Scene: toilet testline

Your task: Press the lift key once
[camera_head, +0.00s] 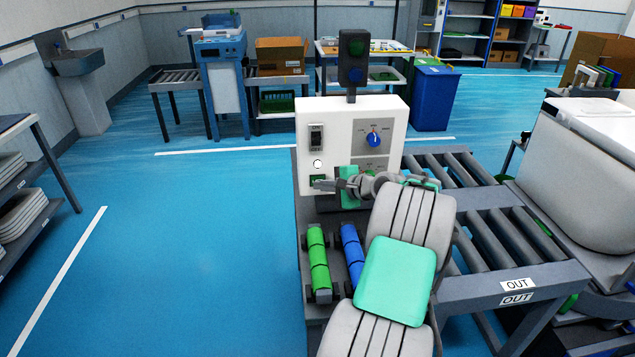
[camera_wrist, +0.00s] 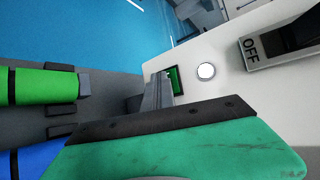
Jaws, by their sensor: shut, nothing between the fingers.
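A white control panel (camera_head: 345,120) stands on the grey bench. Low on its left is a small green key in a dark frame (camera_head: 318,179), which also shows in the wrist view (camera_wrist: 174,77). A white round button (camera_head: 317,164) sits just above it. No lift label is readable on either. My gripper (camera_head: 326,185) is shut and empty, with its fingertips (camera_wrist: 160,88) at the green key and overlapping its lower edge in the wrist view. I cannot tell whether they touch it. The key is partly hidden behind the fingers.
A black rocker switch (camera_head: 316,137) marked OFF in the wrist view and a blue knob (camera_head: 374,139) are on the same panel. A green roller (camera_head: 318,258) and a blue roller (camera_head: 352,254) lie below. A roller conveyor (camera_head: 486,232) is at the right; floor at the left is clear.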

